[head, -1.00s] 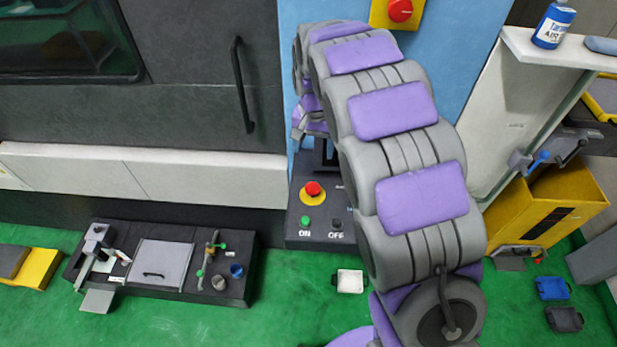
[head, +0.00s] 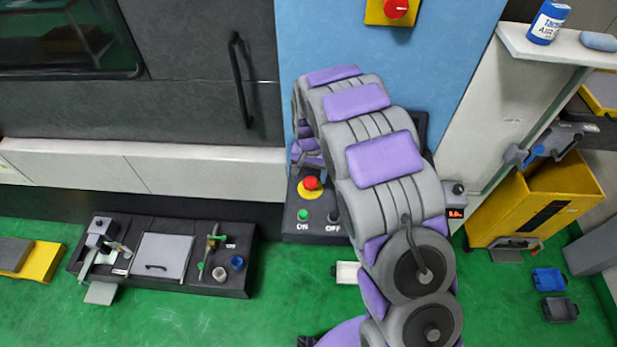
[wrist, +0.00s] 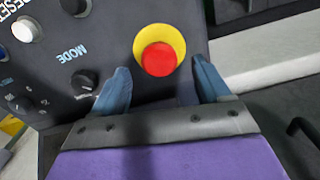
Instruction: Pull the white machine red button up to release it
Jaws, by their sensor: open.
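In the wrist view, a red button (wrist: 158,60) sits on a round yellow base on a dark control panel (wrist: 110,35). My gripper (wrist: 161,72) is open, with a blue finger on each side of the button's near edge and nothing held. I cannot tell whether the fingers touch it or how high they are above the panel. In the head view, a red button (head: 311,183) on a yellow base sits on a dark panel above a green ON button (head: 303,214) and a dark OFF button (head: 334,216). My gripper is hidden behind my arm there.
A MODE knob (wrist: 83,80) and a white button (wrist: 25,30) lie left in the wrist view. Another red button (head: 395,8) is on a yellow box on the blue wall. A black fixture (head: 160,255) and a yellow bin (head: 540,200) stand on the green floor.

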